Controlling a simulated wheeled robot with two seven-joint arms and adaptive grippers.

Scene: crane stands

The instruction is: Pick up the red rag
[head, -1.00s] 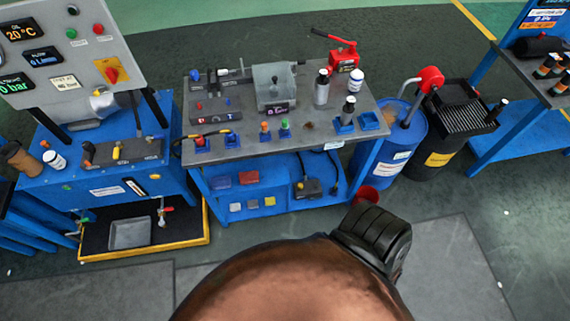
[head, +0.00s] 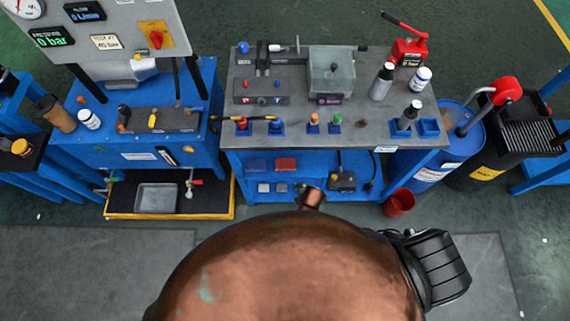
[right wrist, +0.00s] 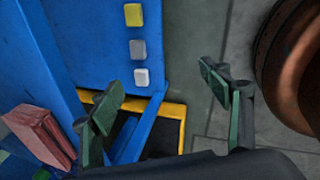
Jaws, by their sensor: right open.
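The red rag (head: 286,164) looks like a small folded red pad on the lower shelf of the middle blue bench, beside a blue folded pad (head: 257,165). In the right wrist view a red folded block, seemingly the same rag (right wrist: 38,135), lies at the lower left, outside the fingers. My right gripper (right wrist: 161,88) is open, its green-padded fingers wide apart with nothing between them. The left finger is nearer the rag and appears apart from it. In the head view my copper arm covers the bottom middle, and the right fingers are not clear. My left gripper is not in view.
The bench top (head: 375,135) above the shelf carries bottles, a vise-like fixture and small blue holders. A yellow-rimmed tray (head: 219,212) lies on the floor at left. A red bucket (head: 398,203) and a blue drum (head: 440,150) stand at right.

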